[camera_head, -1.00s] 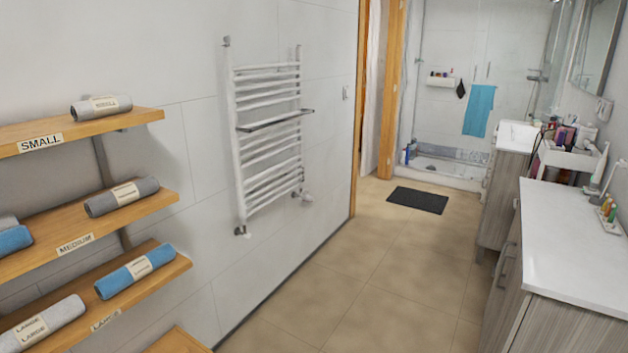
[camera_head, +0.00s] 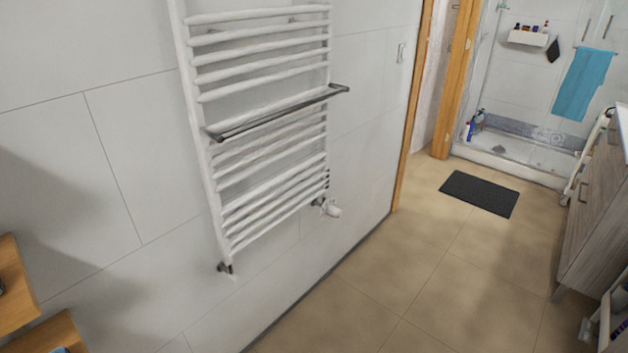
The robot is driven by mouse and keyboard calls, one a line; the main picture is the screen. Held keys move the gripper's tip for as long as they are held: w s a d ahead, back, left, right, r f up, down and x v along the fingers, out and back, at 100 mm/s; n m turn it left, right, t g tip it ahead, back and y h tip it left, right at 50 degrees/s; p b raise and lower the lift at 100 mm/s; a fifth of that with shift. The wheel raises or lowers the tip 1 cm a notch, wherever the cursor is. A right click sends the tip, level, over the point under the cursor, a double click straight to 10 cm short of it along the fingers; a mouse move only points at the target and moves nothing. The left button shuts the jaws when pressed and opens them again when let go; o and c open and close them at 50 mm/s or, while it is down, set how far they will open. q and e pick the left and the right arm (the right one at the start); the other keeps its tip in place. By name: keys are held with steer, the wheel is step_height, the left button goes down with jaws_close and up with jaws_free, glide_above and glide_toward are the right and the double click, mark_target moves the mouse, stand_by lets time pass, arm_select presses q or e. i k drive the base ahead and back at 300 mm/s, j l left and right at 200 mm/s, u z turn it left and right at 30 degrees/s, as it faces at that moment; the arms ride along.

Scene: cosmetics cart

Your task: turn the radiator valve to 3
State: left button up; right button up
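The radiator valve (camera_head: 331,208) is a small white knob at the lower right corner of the white ladder-style towel radiator (camera_head: 262,108). It is too small in this view to read any number or mark on it. A dark pipe fitting joins it to the radiator and the wall. Another fitting (camera_head: 226,267) sits at the radiator's lower left foot. Neither of my grippers is in view.
Wooden shelves (camera_head: 16,285) stick out at the lower left. A wood-grain cabinet (camera_head: 590,210) stands on the right. The tiled floor (camera_head: 400,275) between the wall and the cabinet is clear. A dark mat (camera_head: 479,193) lies before the shower.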

mark_target(335, 213)
steer(key=i+l+u, duration=0.1)
steer(key=i+l, duration=0.2)
steer(key=i+l+u, duration=0.1)
steer(key=i+l, duration=0.15)
steer(key=l, duration=0.15)
steer(key=i+l+u, duration=0.1)
steer(key=i+l, duration=0.15)
steer(key=i+l+u, duration=0.1)
steer(key=i+l, duration=0.15)
steer(key=l, duration=0.25)
steer(key=i+l+u, duration=0.1)
steer(key=l, duration=0.3)
steer(key=i+l+u, duration=0.1)
steer(key=i+l, duration=0.2)
steer(key=l, duration=0.15)
